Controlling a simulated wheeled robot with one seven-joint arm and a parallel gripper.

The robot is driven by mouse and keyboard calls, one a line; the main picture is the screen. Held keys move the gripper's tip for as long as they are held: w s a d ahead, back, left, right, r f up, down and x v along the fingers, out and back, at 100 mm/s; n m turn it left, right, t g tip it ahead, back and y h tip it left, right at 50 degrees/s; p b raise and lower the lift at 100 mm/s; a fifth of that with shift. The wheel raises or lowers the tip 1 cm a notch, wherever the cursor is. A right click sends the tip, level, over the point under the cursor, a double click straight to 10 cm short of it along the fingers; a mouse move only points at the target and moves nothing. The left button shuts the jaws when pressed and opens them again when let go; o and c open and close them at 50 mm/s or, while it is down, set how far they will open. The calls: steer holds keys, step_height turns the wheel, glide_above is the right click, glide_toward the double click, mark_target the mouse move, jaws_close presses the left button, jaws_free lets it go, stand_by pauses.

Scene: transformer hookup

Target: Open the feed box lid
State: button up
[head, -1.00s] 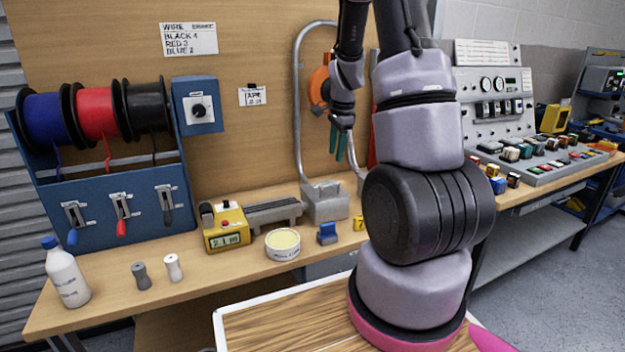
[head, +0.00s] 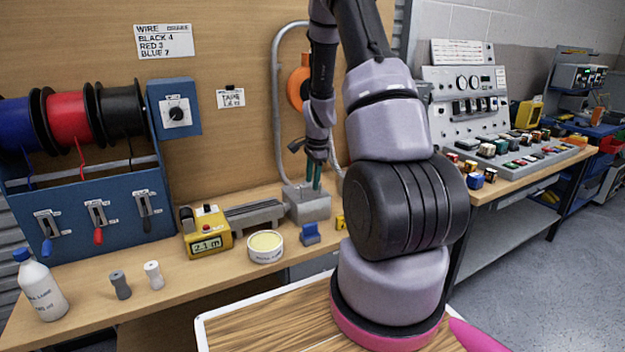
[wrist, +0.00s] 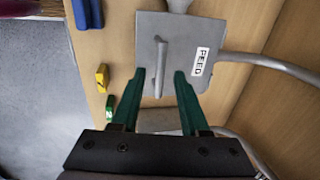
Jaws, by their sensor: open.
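The feed box (head: 308,204) is a grey box on the bench at the back wall, with a conduit running up from it. In the wrist view its flat grey lid (wrist: 180,75) carries a label reading FEED and a raised bar handle (wrist: 161,66). The lid looks closed. My gripper (head: 314,186) is over the box in the head view. In the wrist view my gripper (wrist: 160,78) is open, its green fingers on either side of the handle's near end. I cannot tell whether they touch the lid.
A blue block (head: 310,234) and a yellow block (head: 340,222) stand near the box. A yellow meter (head: 206,232) and a round tin (head: 265,247) are to the left. A conduit (head: 275,110) rises behind the box. The control panel bench (head: 500,185) is at right.

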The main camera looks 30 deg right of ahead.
jaws_close()
stand_by(1.3)
